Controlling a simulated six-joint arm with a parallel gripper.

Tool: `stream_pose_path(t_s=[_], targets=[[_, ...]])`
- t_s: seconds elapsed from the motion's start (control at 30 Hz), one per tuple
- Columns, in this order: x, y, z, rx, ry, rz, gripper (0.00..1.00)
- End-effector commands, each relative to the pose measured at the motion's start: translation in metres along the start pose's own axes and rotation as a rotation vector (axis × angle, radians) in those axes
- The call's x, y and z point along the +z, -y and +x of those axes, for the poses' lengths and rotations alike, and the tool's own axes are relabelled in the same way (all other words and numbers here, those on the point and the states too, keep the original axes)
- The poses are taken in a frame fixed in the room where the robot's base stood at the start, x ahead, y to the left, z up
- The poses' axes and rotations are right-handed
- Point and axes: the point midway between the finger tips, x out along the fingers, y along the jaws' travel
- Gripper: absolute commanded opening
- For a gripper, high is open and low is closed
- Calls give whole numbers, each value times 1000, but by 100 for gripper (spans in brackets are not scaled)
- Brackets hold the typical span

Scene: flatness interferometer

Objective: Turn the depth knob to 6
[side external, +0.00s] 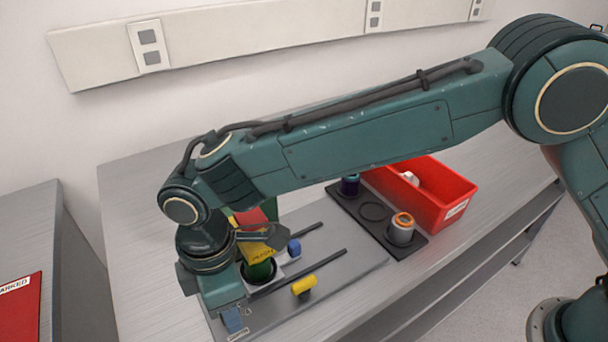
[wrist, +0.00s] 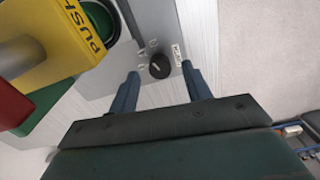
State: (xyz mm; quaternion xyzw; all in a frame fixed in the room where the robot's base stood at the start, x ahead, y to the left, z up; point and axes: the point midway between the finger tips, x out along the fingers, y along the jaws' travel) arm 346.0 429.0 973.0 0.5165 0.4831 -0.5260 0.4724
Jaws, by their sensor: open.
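The depth knob (wrist: 160,66) is a small round black knob with a pale pointer mark, on a grey panel (wrist: 150,18) in the wrist view. Small marks stand around it, too small to read surely. My gripper (wrist: 160,72) is open, with one blue finger on each side of the knob; I cannot tell whether either touches it. In the side view my gripper (side external: 232,320) is low at the front left of the instrument plate (side external: 340,262), and the knob is hidden there.
A yellow part marked PUSH (side external: 257,250) and a dark green cylinder (side external: 260,270) stand close beside my gripper. Blue and yellow (side external: 304,285) blocks lie by black rails. A red bin (side external: 440,195) and black holder (side external: 408,250) stand farther right.

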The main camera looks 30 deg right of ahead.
Motion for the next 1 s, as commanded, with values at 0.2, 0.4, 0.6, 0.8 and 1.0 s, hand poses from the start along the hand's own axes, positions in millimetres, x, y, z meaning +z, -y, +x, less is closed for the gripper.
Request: stream_pose_path(t_s=[0.2, 0.4, 0.6, 0.8, 1.0], targets=[[0, 0, 16, 0, 0, 0, 49], [0, 0, 19, 0, 0, 0, 49], [0, 0, 19, 0, 0, 1, 41], [0, 0, 19, 0, 0, 1, 4], [0, 0, 19, 0, 0, 20, 4]])
